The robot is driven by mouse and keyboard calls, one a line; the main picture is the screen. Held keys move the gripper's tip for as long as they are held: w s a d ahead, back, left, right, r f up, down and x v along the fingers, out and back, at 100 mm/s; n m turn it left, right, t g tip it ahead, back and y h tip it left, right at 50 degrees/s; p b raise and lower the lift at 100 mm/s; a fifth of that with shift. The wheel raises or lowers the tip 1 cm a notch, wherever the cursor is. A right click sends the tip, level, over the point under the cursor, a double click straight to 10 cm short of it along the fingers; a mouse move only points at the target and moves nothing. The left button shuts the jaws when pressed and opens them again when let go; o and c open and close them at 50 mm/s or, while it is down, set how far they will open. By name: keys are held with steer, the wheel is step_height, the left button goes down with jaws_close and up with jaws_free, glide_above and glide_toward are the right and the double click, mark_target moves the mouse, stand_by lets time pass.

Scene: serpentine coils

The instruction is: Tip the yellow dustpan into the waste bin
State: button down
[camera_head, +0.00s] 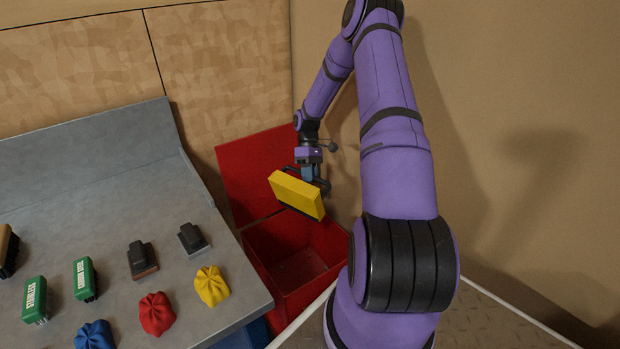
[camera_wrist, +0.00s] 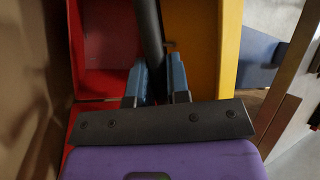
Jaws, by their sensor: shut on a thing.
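The yellow dustpan (camera_head: 297,194) is held in the air above the red waste bin (camera_head: 287,295) in the head view, tilted. My gripper (camera_head: 309,177) is behind it, shut on its dark handle. The bin is open, with its red lid (camera_head: 254,168) standing up at the back against the wall. In the wrist view, the blue fingertips of my gripper (camera_wrist: 156,80) close on the dark handle, and the yellow pan (camera_wrist: 203,50) shows beyond on the right. A red part of the bin (camera_wrist: 105,85) shows on the left. What lies inside the pan is hidden.
A grey bench (camera_head: 120,205) stands left of the bin. On it are green-topped brushes (camera_head: 84,278), dark-handled brushes (camera_head: 141,259), and yellow (camera_head: 211,286), red (camera_head: 157,313) and blue (camera_head: 95,334) cloths. A brown wall (camera_head: 520,120) is close on the right.

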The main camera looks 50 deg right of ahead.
steer(key=shift+s+a+r, duration=0.1)
steer(key=shift+s+r, duration=0.05)
steer(key=shift+r, duration=0.6)
step_height(320, 180, down, 4)
steer(key=shift+r, duration=0.1)
stand_by(0.6)
steer(key=shift+r, duration=2.95)
